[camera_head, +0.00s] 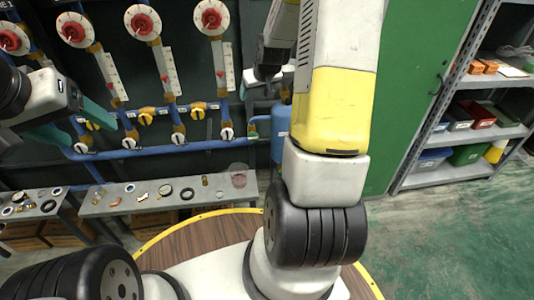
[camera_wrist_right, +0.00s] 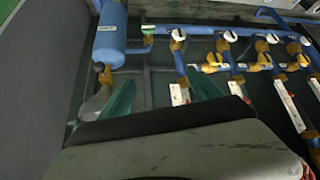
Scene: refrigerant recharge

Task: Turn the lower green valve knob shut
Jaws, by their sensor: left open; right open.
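A small green knob (camera_wrist_right: 148,30) sits on the blue pipe beside the blue tank (camera_wrist_right: 110,38) in the right wrist view. In the head view the tank (camera_head: 280,132) is partly hidden by my right arm, and a small green part (camera_head: 254,134) shows just left of it. My right gripper (camera_wrist_right: 163,93) is open, its two teal fingers apart with nothing between them, and the knob lies beyond them. In the head view the right fingers are not clearly visible. My left gripper (camera_head: 90,132) is open at the far left, in front of the pipes, away from the green knob.
Red-centred gauges (camera_head: 212,17) and yellow valves (camera_head: 146,117) line the pipe panel. A grey bench (camera_head: 140,202) below holds small parts. A round wooden table (camera_head: 200,240) stands in front. A shelf rack (camera_head: 455,165) with bins is at right; the green floor there is clear.

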